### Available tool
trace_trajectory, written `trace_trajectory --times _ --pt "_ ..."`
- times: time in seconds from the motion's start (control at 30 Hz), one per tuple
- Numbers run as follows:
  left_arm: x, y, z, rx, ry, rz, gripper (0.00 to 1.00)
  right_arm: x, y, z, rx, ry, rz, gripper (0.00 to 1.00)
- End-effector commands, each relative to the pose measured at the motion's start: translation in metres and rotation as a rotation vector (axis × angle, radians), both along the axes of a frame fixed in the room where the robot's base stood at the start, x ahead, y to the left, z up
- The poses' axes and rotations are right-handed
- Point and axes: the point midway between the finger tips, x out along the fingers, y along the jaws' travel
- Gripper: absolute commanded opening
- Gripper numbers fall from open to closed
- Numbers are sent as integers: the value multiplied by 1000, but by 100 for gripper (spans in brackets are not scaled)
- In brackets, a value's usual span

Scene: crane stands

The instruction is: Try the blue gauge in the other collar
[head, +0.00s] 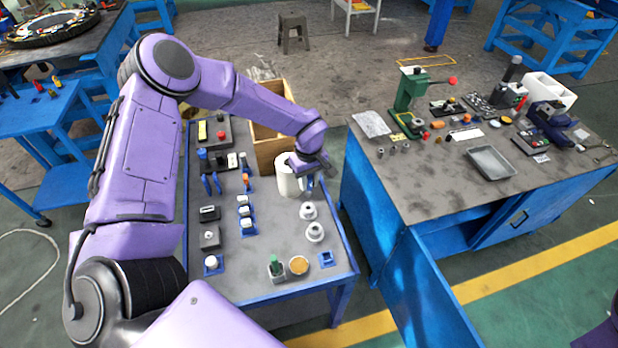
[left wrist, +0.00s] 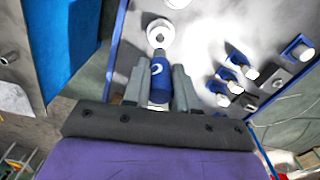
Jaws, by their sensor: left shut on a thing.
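My left gripper (head: 311,168) is shut on the blue gauge (left wrist: 158,88), which shows between the two fingers in the left wrist view. The gauge's grey end points toward a pale round collar (left wrist: 160,33) and appears to stop short of its hole; the exact gap is hard to judge. In the head view two grey-white collars stand on the table: the farther one (head: 308,211) just below the gripper and the nearer one (head: 315,232) toward the front. The second collar is cut off at the top of the wrist view (left wrist: 178,2). My right gripper is not in view.
A white cylinder (head: 288,178) stands close left of the gripper. A wooden box (head: 268,152) is behind it. A green-topped piece (head: 275,265), an orange disc (head: 298,266) and a blue square holder (head: 326,258) sit near the front edge. A blue workbench (head: 420,185) stands to the right.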

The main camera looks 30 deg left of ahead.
Motion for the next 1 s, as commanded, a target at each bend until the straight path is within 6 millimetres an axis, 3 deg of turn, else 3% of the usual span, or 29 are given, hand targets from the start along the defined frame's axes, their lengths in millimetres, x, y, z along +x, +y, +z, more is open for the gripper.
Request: trace_trajectory --times 0.1,0.4,1.0 --pt "-1 0 -20 -1 3 1 0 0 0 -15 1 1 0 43" --pt "-1 0 -49 0 2 -2 0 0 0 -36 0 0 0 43" --pt "0 0 -54 0 1 -2 0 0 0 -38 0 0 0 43"
